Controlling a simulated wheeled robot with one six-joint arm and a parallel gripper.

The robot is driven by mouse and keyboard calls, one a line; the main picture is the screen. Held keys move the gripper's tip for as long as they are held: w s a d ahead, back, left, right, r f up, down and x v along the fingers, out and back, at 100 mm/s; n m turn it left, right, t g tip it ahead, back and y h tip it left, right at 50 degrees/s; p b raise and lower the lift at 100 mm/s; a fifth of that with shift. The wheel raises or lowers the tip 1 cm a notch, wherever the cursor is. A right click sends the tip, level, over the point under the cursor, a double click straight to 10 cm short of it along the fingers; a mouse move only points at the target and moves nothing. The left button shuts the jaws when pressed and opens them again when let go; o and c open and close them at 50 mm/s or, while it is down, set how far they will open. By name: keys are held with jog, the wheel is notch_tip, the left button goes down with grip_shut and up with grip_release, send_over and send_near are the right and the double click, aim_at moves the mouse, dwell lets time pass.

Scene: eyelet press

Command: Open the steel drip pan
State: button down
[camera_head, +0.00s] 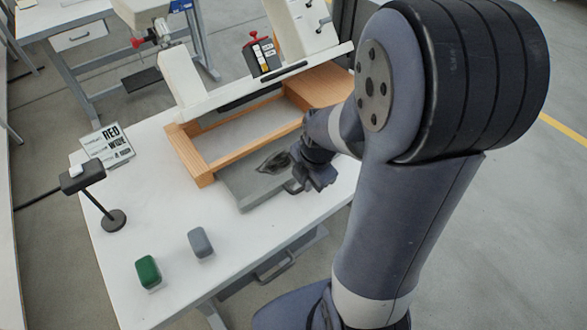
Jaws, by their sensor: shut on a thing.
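The grey steel drip pan (244,189) lies on the white table and sticks out part way from under the front of the wooden frame (187,155). A dark, flat shape shows on the pan near its right end; I cannot tell what it is. The pan's handle (291,188) is on its front side, partly hidden by my gripper. My gripper (299,184) is shut on the handle, at the right part of the pan. The fingertips are small and dark here, and my arm hides the area to the right.
A green block (148,271) and a grey block (200,243) stand at the front left of the table (165,220). A small lamp-like stand (112,219) and a printed sign (107,145) are at the left edge. The white press (187,66) rises behind the frame.

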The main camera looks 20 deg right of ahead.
jog(key=shift+s+d, duration=0.25)
jog(key=shift+s, duration=0.5)
jog(key=shift+s+d, duration=0.2)
jog(key=shift+s, duration=0.5)
jog(key=c, duration=1.5)
grip_release()
jog(key=r, duration=0.3)
jog(key=s+r+p, duration=0.1)
jog(key=r, duration=0.6)
jog(key=shift+s+d+r, duration=0.35)
jog(key=shift+s, duration=0.05)
jog(key=f, duration=0.3)
jog(key=w+f+b, duration=0.1)
jog(key=f, duration=0.6)
jog(key=shift+w+a+f, duration=0.3)
jog(key=shift+w+a, duration=0.05)
jog(key=shift+w, duration=0.2)
